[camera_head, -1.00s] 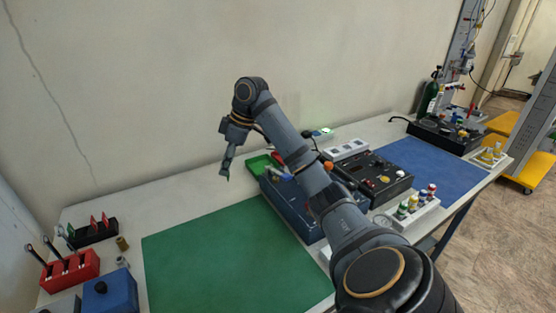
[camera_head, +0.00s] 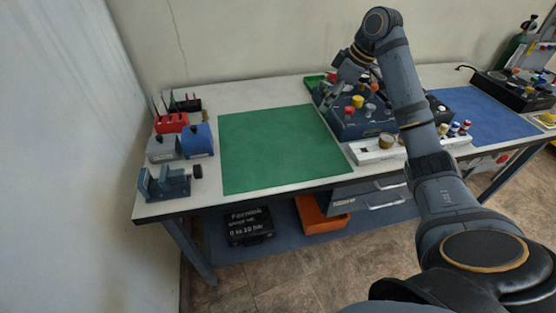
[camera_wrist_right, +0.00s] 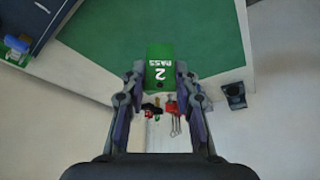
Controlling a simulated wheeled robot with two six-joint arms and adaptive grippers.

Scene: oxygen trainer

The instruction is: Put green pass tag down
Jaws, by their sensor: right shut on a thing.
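My right gripper (camera_head: 336,92) hangs from its arm above the far right part of the table, beside the dark blue panel. The tag is held at the fingertips and shows against the green mat (camera_wrist_right: 115,40). In the head view the tag is too small or hidden to make out. The green mat (camera_head: 270,150) lies flat and bare on the table. My left gripper is not in view.
A dark blue panel with coloured knobs (camera_head: 362,126) stands right of the mat. A small green tray (camera_head: 313,82) is behind it. A red holder (camera_head: 171,122), a blue box (camera_head: 197,141) and a dark cradle (camera_head: 166,184) stand left. A blue mat (camera_head: 480,113) lies far right.

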